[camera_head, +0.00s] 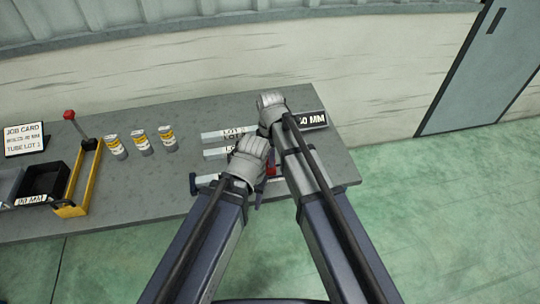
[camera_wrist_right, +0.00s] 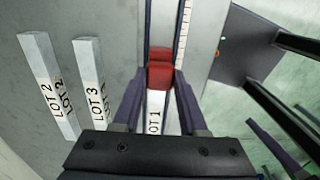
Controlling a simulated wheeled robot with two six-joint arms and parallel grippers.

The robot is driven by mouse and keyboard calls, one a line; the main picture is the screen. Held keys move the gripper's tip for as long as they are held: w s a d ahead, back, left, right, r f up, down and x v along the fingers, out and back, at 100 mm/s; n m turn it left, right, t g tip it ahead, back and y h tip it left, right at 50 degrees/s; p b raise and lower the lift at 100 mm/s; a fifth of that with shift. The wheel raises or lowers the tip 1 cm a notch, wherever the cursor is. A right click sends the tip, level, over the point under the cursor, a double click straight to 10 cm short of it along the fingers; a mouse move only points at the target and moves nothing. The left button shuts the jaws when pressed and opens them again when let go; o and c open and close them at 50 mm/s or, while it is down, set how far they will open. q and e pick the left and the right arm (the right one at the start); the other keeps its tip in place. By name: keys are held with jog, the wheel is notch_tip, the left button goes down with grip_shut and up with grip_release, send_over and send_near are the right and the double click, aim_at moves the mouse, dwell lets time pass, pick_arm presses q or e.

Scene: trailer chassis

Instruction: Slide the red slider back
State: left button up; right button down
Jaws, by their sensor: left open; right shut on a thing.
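The red slider (camera_wrist_right: 160,75) is in the right wrist view, on a narrow pale gauge with a marked scale (camera_wrist_right: 182,30). In the head view only a bit of red (camera_head: 270,169) shows between my arms. My right gripper (camera_wrist_right: 160,80) has one finger on each side of the slider and is shut on it. A white tube marked LOT 1 (camera_wrist_right: 155,112) lies in line with the slider, between the fingers. My left gripper (camera_head: 248,158) is open over the bench's front part; its fingertips are mostly hidden in the head view.
White tubes marked LOT 2 (camera_wrist_right: 48,85) and LOT 3 (camera_wrist_right: 92,80) lie beside the gauge. On the grey bench (camera_head: 150,190) stand several cans (camera_head: 141,142), a yellow-framed tool (camera_head: 85,180), a black bin (camera_head: 43,182) and a job card (camera_head: 24,138). The bench's middle is clear.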

jog(key=shift+d, duration=0.1)
jog(key=d, duration=0.3)
jog(key=w+d, duration=0.1)
jog(key=d, duration=0.2)
jog(key=w+d, duration=0.1)
jog(key=d, duration=0.3)
jog(key=shift+w, duration=0.1)
jog(key=shift+c, duration=2.2)
grip_release()
jog(key=shift+d, duration=0.1)
jog(key=shift+r, duration=0.15)
notch_tip(320, 180, up, 8)
jog(key=p, duration=0.7)
jog(key=shift+f+p, duration=0.25)
jog(key=shift+p, duration=0.15)
